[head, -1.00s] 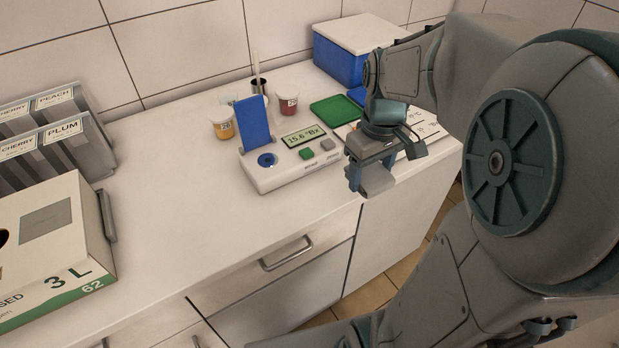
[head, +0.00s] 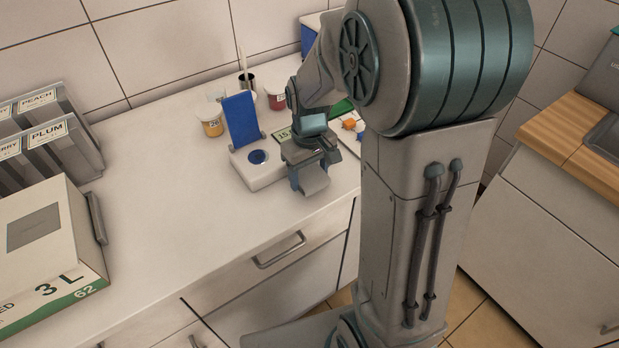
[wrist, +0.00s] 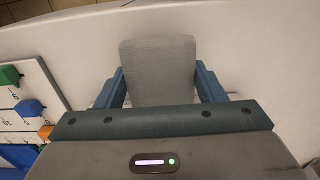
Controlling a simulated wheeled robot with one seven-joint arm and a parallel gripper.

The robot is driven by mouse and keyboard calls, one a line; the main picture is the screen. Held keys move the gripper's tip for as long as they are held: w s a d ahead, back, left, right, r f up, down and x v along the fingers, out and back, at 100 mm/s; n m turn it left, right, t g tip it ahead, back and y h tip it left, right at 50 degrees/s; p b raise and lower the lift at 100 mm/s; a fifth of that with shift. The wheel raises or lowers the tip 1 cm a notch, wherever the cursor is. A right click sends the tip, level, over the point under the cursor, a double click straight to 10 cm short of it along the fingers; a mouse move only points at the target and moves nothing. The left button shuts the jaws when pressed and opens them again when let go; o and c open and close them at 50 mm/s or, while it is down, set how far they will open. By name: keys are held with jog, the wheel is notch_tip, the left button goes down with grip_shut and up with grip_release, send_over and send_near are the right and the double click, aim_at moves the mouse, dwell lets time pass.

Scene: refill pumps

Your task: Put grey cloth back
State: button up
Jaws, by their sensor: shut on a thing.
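The grey cloth (wrist: 158,68) is between the two blue fingers of my gripper (wrist: 160,88) in the wrist view, and it sticks out past the fingertips. In the head view the grey cloth (head: 313,180) hangs from my gripper (head: 308,178), which is shut on it. My gripper is over the front part of the white counter, in front of the refractometer-like device (head: 258,170). Whether the cloth touches the counter is hard to tell.
A carton marked 3 L (head: 50,240) and labelled bins (head: 50,130) stand at the left. Cups (head: 210,120) stand behind the device. A card with coloured pieces (wrist: 28,100) lies beside my gripper. The counter between carton and device is clear.

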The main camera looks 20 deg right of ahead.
aim_at(309, 174)
jog(key=shift+f, duration=1.25)
jog(key=shift+f, duration=0.1)
jog(key=shift+f, duration=0.15)
jog(key=o, duration=1)
